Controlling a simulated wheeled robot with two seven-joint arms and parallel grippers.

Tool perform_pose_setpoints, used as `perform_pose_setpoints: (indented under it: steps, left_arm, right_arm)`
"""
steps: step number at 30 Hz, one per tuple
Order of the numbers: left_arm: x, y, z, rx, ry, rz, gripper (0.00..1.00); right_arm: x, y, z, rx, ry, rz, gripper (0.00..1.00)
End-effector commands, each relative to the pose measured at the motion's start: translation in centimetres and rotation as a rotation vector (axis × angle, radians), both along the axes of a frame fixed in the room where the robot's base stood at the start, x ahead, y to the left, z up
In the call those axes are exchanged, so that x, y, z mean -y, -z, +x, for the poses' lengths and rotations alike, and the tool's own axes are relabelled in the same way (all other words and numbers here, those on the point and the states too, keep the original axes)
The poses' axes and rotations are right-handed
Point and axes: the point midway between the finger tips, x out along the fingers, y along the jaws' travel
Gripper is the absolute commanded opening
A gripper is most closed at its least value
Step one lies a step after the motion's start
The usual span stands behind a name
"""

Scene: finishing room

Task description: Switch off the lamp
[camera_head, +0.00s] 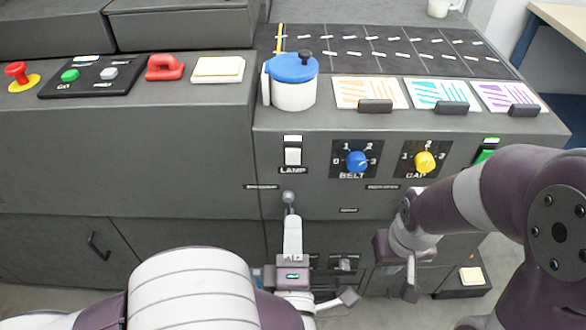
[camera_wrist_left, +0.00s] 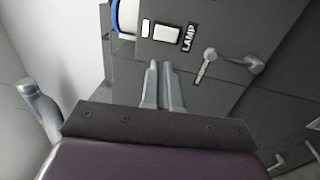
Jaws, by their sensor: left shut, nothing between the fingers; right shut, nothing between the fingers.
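The lamp switch (camera_head: 293,156) is a white rocker on the grey front panel, above the LAMP label (camera_head: 293,170) and below a small white light (camera_head: 293,139). It also shows in the left wrist view (camera_wrist_left: 167,33), unobstructed, with the label beside it. My left gripper (camera_head: 292,217) is shut and empty, below the switch in the head view and apart from it. Its fingertips (camera_wrist_left: 160,65) point toward the panel near the switch in the wrist view. My right gripper (camera_head: 411,292) is shut and empty at the lower right, pointing down, away from the switch.
A small round-ended lever (camera_head: 289,198) is on the panel below the switch. The blue BELT knob (camera_head: 357,161) and yellow GAP knob (camera_head: 425,162) are to the right. A blue-lidded white jar (camera_head: 293,88) stands on the top above. A red emergency-style button (camera_head: 17,71) is far left.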

Motion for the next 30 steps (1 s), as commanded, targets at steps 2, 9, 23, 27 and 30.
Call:
perform_pose_setpoints:
  steps: [2, 9, 23, 27, 30]
  left_arm:
    - [0.0, -0.1, 0.5, -0.001, -0.003, 0.0, 0.0]
    - [-0.2, -0.7, 5.0, 0.0, -0.009, 0.0, 0.0]
    - [-0.1, -1.6, 13.1, -0.002, -0.002, 0.001, 0.0]
    - [0.0, -1.7, 13.8, 0.0, 0.0, 0.001, 0.0]
    - [0.0, -1.7, 13.9, -0.001, 0.0, 0.001, 0.0]
  right_arm:
    - [0.0, 0.0, 0.0, 0.0, 0.0, 0.0, 0.0]
    - [0.0, -0.3, 0.0, 0.0, 0.0, 0.0, 0.0]
    - [0.0, -0.6, 0.0, -0.001, 0.0, 0.0, 0.0]
    - [0.0, -0.6, 0.0, -0.001, 0.0, 0.0, 0.0]
    - [0.0, -0.6, 0.0, -0.001, 0.0, 0.0, 0.0]
